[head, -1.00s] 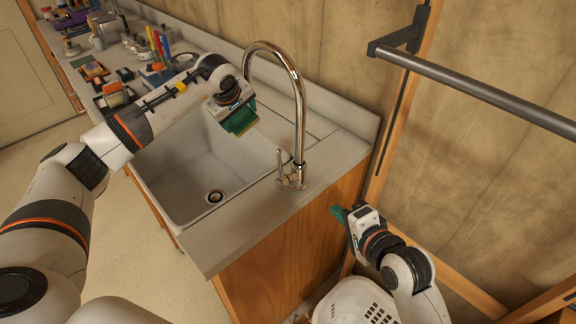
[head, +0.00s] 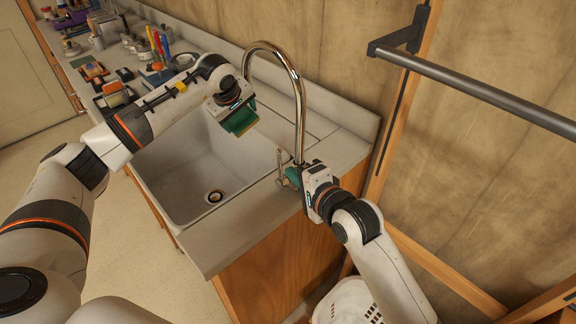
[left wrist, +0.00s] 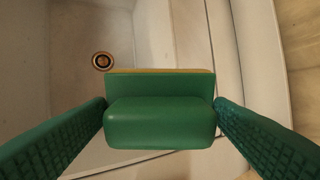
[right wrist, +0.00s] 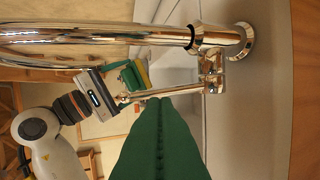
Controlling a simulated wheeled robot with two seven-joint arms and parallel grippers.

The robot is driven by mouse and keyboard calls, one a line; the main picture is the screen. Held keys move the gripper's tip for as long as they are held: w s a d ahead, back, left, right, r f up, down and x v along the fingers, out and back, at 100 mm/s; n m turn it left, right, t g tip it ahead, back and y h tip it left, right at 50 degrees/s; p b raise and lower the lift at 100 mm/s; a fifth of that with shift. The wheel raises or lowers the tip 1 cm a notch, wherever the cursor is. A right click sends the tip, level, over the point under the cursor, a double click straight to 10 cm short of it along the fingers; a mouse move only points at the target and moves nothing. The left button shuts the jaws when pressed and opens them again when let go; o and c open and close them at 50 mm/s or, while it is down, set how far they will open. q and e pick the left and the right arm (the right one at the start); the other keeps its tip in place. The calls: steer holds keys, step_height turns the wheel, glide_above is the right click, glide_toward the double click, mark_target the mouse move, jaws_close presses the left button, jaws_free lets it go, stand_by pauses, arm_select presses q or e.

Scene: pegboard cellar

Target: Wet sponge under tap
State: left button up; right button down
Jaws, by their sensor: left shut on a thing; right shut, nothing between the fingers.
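The sponge (left wrist: 160,115) has a green body with a yellow layer. My left gripper (head: 240,122) is shut on it and holds it above the sink basin (head: 172,206). The sponge also shows in the right wrist view (right wrist: 133,75). The chrome tap (head: 299,100) arches at the back right of the basin. Its thin lever (head: 281,163) stands at its base. My right gripper (head: 290,177) is shut and empty beside the tap base, close to the lever. In the right wrist view its closed fingers (right wrist: 160,105) point at the lever. I cannot tell whether they touch. No water is visible.
Several bottles, pens and boxes crowd the counter's far left end, such as an orange-topped box (head: 115,92). A white basket (head: 345,302) stands on the floor below my right arm. A dark rail (head: 480,90) crosses the upper right. The basin is empty around its drain (head: 214,196).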

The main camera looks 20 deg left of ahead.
mark_target(280, 159)
steer(key=shift+w+a+r, duration=0.1)
steer(key=shift+w+a, duration=0.35)
steer(key=shift+a, duration=0.15)
steer(key=shift+w+a, duration=0.4)
steer(key=shift+a, duration=0.2)
steer(key=shift+w+a+r, duration=0.2)
steer(key=shift+w+a, duration=0.1)
steer(key=shift+a, duration=0.35)
steer(key=shift+w+a, duration=0.15)
steer(key=shift+a, duration=0.15)
steer(key=shift+d, duration=0.15)
steer(key=shift+d, duration=0.15)
steer(key=r+v, duration=0.1)
steer(key=v, duration=1.2)
steer(key=shift+a+r, duration=0.2)
steer(key=shift+r, duration=0.25)
